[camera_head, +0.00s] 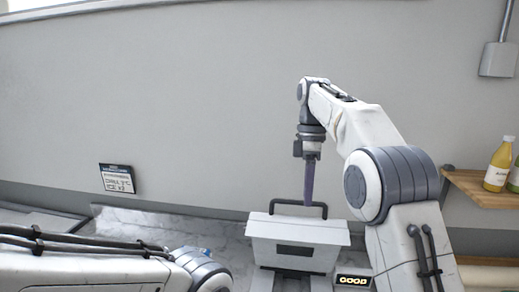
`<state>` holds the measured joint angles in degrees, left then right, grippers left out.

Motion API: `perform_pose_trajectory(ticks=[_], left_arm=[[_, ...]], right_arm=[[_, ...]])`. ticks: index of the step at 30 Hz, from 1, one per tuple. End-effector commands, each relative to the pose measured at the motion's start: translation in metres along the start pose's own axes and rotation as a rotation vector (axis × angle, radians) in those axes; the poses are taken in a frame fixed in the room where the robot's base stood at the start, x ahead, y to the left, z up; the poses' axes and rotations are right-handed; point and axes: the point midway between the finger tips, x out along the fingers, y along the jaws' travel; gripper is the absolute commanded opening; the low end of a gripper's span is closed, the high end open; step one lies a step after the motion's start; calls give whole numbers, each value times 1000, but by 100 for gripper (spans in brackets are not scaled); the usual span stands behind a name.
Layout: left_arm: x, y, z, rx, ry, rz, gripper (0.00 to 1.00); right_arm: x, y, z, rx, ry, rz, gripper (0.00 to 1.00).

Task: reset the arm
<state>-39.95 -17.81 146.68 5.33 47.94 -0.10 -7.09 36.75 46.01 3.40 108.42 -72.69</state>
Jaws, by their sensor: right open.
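My right arm rises from the lower right, bends at the top and points down. Its gripper (309,182) hangs over the handle of a white box (298,230) on the counter. The gripper is open, seen nearly edge-on, with its tips close to the dark handle (322,207); I cannot tell whether they touch it. My left arm lies low across the bottom left corner. Its gripper is outside the picture.
A marble counter (170,228) runs along a grey wall. A small sign (117,179) is on the wall at left. A small display reading GOOD (354,281) is beside the box. A wooden shelf (480,189) at right holds a yellow bottle (498,167).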

Motion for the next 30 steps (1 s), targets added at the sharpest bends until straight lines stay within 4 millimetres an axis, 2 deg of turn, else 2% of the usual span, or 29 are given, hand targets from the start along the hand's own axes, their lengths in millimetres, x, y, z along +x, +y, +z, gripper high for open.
perform_pose_trajectory(ticks=[5,11,17,20,24,26,30], left_arm=[[12,-1,1,0,-1,0,0],[28,-2,1,0,0,0,0],[51,-4,3,-1,-1,0,0],[70,-5,4,-1,0,0,0],[100,-7,5,-2,-1,0,0],[113,-8,6,-2,-1,0,0],[142,-10,8,-2,-1,0,0]], right_arm=[[16,-7,-4,43,1,8,50],[38,-22,-19,97,3,24,50],[76,-48,-40,179,11,49,50],[107,-69,-52,240,19,67,50],[167,-112,-64,351,43,96,50],[194,-131,-65,402,54,106,50],[263,-177,-58,521,85,126,50]])
